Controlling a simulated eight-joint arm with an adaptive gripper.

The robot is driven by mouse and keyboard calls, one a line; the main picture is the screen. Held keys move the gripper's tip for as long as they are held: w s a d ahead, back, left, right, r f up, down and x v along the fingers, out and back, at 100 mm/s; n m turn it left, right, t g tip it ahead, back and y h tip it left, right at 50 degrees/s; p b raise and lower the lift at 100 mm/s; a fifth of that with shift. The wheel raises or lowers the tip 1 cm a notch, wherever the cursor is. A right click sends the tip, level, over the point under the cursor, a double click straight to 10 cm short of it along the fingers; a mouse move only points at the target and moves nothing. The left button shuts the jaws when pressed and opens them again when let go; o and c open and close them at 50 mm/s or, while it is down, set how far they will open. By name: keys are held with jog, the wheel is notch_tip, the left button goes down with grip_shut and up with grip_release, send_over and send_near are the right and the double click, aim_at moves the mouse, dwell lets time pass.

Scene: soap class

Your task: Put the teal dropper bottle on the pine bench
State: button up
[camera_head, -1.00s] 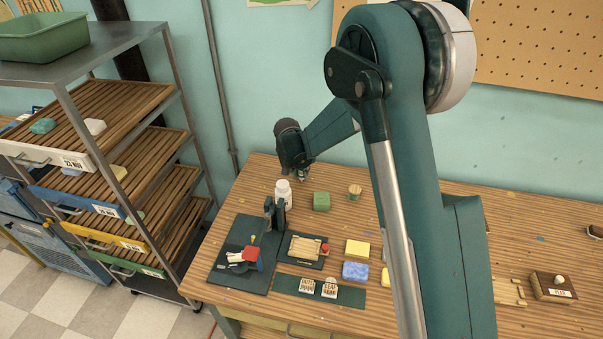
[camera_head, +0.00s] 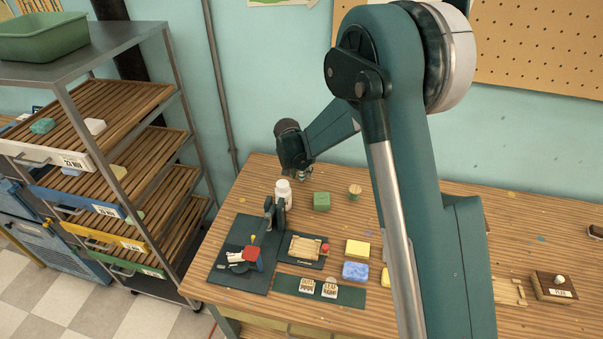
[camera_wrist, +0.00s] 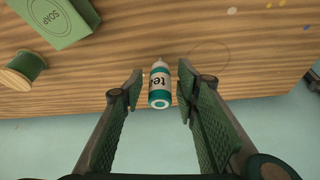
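In the head view my gripper (camera_head: 303,174) is low over the back left of the pine bench (camera_head: 400,195). I cannot make out the bottle there.
A green soap box (camera_head: 321,201) and a spool (camera_head: 355,191) stand near my gripper. Mats, sponges and a black stand (camera_head: 275,213) fill the front left. The wall (camera_head: 250,110) is close behind the bench.

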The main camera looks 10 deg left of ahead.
jog(key=v, duration=1.2)
jog(key=shift+p, duration=0.45)
jog(key=shift+r, duration=0.1)
dwell(0.4)
jog(key=s+d+r, duration=0.5)
jog(key=d+r, duration=0.1)
jog(key=d, duration=0.3)
jog(key=s+d+r+n+t, duration=0.1)
jog(key=s+d+r, duration=0.4)
jog(key=d+r, duration=0.3)
jog(key=s+d+r, duration=0.5)
jog(key=d, duration=0.5)
jog(key=s+d, duration=0.5)
jog(key=s, duration=0.3)
jog(key=s+d+t, duration=0.1)
jog(key=s+d, duration=0.4)
jog(key=s, duration=0.3)
jog(key=s+d+n, duration=0.1)
jog(key=s+d, duration=0.5)
jog(key=s, duration=0.2)
jog(key=shift+s+f+t+y, duration=0.25)
jog(key=shift+f+t+y, duration=0.15)
jog(key=shift+f, duration=0.1)
